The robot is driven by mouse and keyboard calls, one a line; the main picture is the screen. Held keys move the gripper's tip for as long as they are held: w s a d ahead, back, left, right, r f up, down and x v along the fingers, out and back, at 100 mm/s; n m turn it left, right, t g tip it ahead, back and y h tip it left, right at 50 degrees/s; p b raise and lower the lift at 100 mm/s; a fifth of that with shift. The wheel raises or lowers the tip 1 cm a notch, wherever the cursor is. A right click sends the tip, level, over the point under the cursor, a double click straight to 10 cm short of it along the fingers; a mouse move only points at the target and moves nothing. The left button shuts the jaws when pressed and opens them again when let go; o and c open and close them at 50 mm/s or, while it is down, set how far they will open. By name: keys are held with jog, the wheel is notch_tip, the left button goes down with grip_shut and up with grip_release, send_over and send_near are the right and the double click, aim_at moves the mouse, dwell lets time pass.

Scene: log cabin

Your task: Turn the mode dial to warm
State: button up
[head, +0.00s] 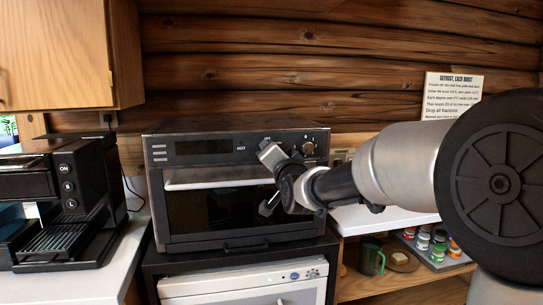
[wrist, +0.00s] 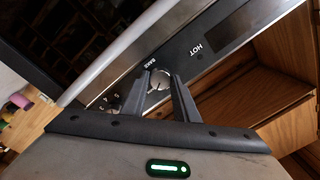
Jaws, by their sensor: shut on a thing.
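The toaster oven (head: 215,215) stands on a dark stand, with its control panel along the top front. The mode dial (wrist: 160,84) is a small round silver knob beside the printed word BAKE in the wrist view. My gripper (wrist: 159,76) has one finger on each side of the dial and is shut on it. In the head view, my gripper (head: 270,153) is at the upper panel, just below the OFF label, and hides the dial. No WARM label is readable, and I cannot tell the dial's setting.
A second knob (head: 308,148) is right of my gripper. The oven's door handle (head: 215,184) runs below the panel. A black coffee machine (head: 68,190) stands at left. A green mug (head: 371,257) and small jars (head: 424,237) sit on the lower right shelf.

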dwell(0.3)
jog(key=o, duration=1.1)
jog(key=shift+c, duration=0.2)
